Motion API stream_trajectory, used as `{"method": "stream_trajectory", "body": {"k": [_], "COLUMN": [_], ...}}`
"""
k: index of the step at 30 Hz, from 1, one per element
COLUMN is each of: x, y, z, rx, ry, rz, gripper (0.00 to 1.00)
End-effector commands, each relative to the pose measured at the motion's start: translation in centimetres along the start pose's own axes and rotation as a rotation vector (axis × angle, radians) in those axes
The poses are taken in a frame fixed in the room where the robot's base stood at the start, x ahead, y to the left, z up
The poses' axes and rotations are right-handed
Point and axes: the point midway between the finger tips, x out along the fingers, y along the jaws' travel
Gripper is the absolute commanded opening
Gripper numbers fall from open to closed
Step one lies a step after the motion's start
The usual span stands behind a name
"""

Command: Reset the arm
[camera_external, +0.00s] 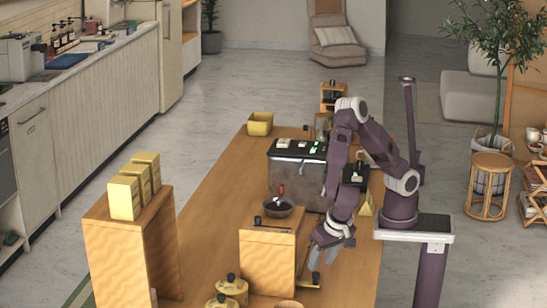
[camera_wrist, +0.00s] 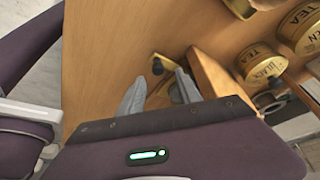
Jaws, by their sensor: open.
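My gripper (camera_external: 322,255) hangs low over the right front part of the wooden table (camera_external: 215,240), just right of a wooden box (camera_external: 268,260). In the wrist view my gripper (camera_wrist: 160,97) has its two grey fingers apart with nothing held between them. A small dark knob on a brass-coloured piece (camera_wrist: 157,67) shows just beyond the fingertips. I cannot tell whether the fingers touch it. My purple arm is bent down from its base at the right.
A dark machine (camera_external: 300,165) stands behind. Gold canisters (camera_external: 232,288) stand at the front, also in the wrist view (camera_wrist: 262,62). Yellow boxes (camera_external: 125,197) top a wooden stand (camera_external: 130,250). The table's left strip is clear.

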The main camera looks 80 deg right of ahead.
Motion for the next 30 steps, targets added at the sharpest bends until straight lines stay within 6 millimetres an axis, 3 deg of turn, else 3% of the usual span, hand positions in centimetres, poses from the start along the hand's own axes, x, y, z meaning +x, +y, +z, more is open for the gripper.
{"method": "stream_trajectory", "body": {"k": [14,17,20,22,26,29,30], "x": [-0.3,-2.4,-6.3,-8.4,-9.0,-7.1,-5.9], "y": [-0.2,-2.6,-6.2,-6.6,-3.8,1.9,5.1], "z": [0.0,0.3,-0.7,-1.6,-4.9,-8.4,-10.3], "rx": [-0.008,-0.089,-0.235,-0.364,-0.588,-0.771,-0.835], "ry": [-0.003,-0.045,-0.111,-0.163,-0.198,-0.193,-0.185], "rz": [-0.023,-0.258,-0.648,-0.832,-0.926,-0.821,-0.730], "gripper": [0.41,0.41,0.41,0.41,0.41,0.41,0.41]}}
